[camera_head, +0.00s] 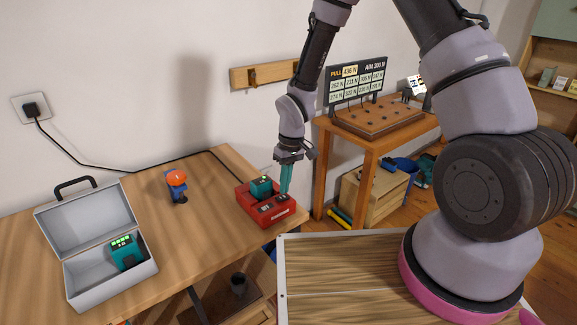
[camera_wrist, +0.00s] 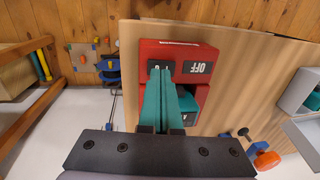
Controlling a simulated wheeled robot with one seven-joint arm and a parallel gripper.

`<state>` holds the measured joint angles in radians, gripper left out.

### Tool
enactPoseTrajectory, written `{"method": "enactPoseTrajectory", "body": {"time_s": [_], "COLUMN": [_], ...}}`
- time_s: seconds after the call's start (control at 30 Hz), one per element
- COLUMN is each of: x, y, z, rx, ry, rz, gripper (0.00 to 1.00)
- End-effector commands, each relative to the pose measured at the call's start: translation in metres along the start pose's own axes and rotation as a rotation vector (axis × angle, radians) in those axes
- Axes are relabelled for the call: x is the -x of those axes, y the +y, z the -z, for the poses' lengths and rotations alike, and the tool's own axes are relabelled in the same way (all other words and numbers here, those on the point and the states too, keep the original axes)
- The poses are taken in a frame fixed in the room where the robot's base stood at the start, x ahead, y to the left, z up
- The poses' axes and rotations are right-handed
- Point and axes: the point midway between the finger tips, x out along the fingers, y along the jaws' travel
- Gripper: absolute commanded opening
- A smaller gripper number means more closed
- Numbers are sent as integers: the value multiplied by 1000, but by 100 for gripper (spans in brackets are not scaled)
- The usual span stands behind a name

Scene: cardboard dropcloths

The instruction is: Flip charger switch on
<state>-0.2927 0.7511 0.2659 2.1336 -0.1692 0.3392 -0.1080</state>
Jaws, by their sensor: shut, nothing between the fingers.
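The red charger (camera_head: 250,207) sits at the right end of the wooden workbench, with a teal battery (camera_head: 261,184) standing in it. In the wrist view the red charger (camera_wrist: 178,49) shows a black plate marked OFF (camera_wrist: 198,68) and, left of it, a second black plate (camera_wrist: 160,67). My gripper (camera_head: 286,191) has its teal fingers together and empty, pointing down at the charger's top. In the wrist view my gripper's fingertips (camera_wrist: 161,76) overlap the second plate and partly hide it. I cannot tell whether they touch it, nor how the switch lever sits.
An open grey case (camera_head: 95,290) with another teal battery (camera_head: 126,252) stands at the bench's left. An orange and blue tool (camera_head: 177,186) stands between case and charger. A black cord (camera_head: 90,165) runs from the wall socket along the back. Bare bench lies around the charger's left side.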

Motion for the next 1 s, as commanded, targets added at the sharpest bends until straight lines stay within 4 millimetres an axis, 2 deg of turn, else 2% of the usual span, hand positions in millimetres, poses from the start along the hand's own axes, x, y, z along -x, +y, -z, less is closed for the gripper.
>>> {"method": "enactPoseTrajectory", "body": {"time_s": [0.13, 0.3, 0.5, 0.7, 1.0], "x": [31, 72, 108, 124, 126], "y": [-8, -6, -6, -7, -7], "z": [7, 6, 5, 5, 5], "rx": [0, -1, -1, 0, 0], "ry": [7, 7, 4, 2, 1], "rz": [-1, -2, -1, -1, 0], "gripper": [0, 0, 0, 0, 0]}}
